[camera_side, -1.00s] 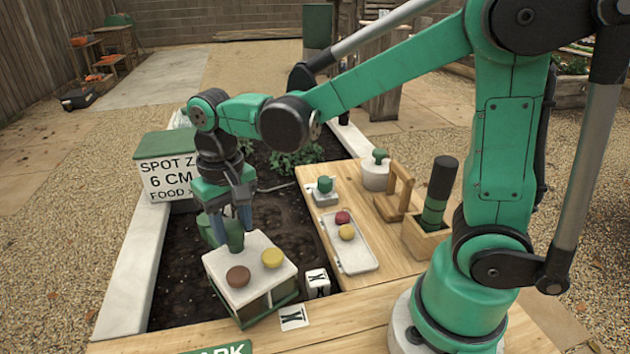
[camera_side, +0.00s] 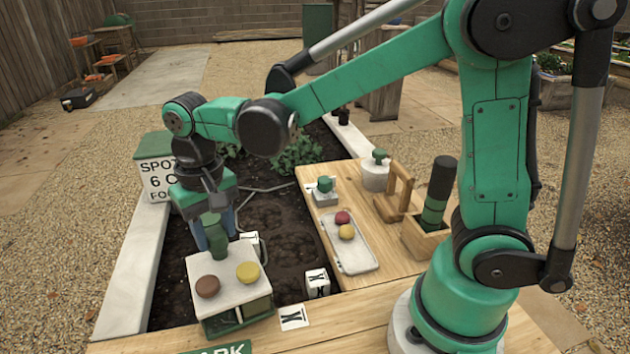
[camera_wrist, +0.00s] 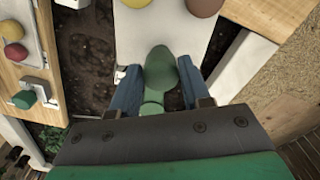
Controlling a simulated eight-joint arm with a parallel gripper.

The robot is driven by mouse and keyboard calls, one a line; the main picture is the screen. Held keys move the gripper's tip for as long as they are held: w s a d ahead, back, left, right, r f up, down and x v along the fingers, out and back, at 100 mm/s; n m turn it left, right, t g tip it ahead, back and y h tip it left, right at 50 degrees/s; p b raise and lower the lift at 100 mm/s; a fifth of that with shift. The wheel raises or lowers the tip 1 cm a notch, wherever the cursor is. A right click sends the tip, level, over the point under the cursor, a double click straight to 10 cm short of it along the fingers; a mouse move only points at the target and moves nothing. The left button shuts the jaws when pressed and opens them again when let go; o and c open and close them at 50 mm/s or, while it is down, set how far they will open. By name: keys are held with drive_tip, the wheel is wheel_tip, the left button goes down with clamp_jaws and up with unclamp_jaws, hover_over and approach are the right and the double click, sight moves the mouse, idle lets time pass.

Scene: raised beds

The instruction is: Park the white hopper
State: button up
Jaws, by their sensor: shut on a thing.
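The white hopper (camera_side: 226,281) is a white-topped box with dark green lower sides, a brown knob and a yellow knob on top, and a green handle. My gripper (camera_side: 214,232) is shut on that handle from above; in the wrist view, its blue fingers (camera_wrist: 160,78) sit on both sides of the handle, above the hopper's white top (camera_wrist: 163,35). The hopper is at the front left of the soil bed, beside the wooden front edge. I cannot tell whether its base touches anything. A green sign (camera_side: 222,348) reading "PARK" is partly cut off at the bottom edge.
Marked white blocks (camera_side: 317,283) stand in the soil, one partly behind the hopper. A marked white plate (camera_side: 293,317) lies on the front board. A tray (camera_side: 356,258) with two knobs is on the wooden deck.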

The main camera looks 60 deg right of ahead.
drive_tip(key=shift+w+a, duration=0.25)
drive_tip(key=shift+a, duration=0.15)
drive_tip(key=shift+w+a, duration=0.45)
drive_tip(key=shift+a, duration=0.1)
drive_tip(key=o, duration=0.7)
drive_tip(key=shift+c, duration=0.2)
wheel_tip(320, 180, up, 7)
drive_tip(key=shift+d, duration=0.1)
